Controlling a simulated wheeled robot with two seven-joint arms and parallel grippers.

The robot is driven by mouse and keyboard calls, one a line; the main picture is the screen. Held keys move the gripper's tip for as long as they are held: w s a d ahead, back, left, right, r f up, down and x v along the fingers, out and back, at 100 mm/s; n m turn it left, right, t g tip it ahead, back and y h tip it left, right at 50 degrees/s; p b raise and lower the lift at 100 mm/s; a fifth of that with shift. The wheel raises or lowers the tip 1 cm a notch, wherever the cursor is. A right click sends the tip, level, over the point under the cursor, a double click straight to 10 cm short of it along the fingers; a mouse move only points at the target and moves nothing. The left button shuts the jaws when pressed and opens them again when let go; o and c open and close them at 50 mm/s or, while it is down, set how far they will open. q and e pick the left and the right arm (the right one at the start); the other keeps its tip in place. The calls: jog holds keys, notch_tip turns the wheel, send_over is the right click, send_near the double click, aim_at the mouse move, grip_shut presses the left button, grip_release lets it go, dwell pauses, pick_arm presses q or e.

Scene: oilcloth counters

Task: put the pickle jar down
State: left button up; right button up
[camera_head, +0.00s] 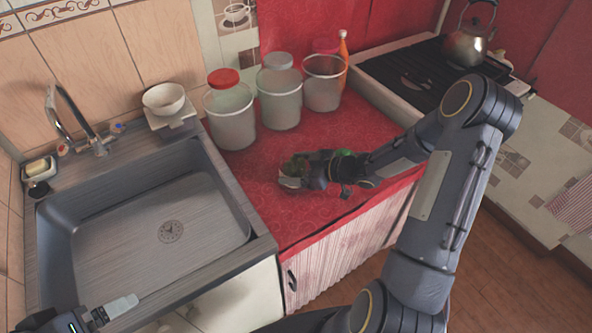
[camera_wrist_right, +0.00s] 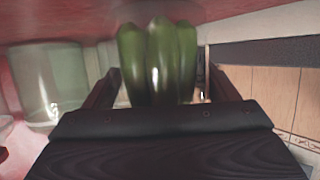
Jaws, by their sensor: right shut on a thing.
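The pickle jar (camera_head: 294,167) shows as a small dark-green shape with a pale end, at the tip of my right gripper (camera_head: 316,169) above the red counter. In the right wrist view, several green pickles (camera_wrist_right: 157,60) stand between the two dark fingers, which are shut on the jar. Its glass is hard to make out, and the gripper hides part of it. I cannot tell whether its base touches the counter. My left gripper (camera_head: 95,318) is at the bottom left corner, by the sink's front edge; its finger opening is unclear.
The red oilcloth counter (camera_head: 262,200) is clear in front of several containers, including a red-lidded one (camera_head: 231,118), a grey-lidded one (camera_head: 280,98) and an open bucket (camera_head: 323,85). An orange bottle (camera_head: 343,50) stands behind. The sink (camera_head: 130,235) is left; a stove (camera_head: 418,75) with a kettle (camera_head: 468,45) is right.

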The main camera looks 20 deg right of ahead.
jog(key=shift+f, duration=0.4)
jog(key=shift+f, duration=0.1)
jog(key=shift+f, duration=0.15)
jog(key=o, duration=1.7)
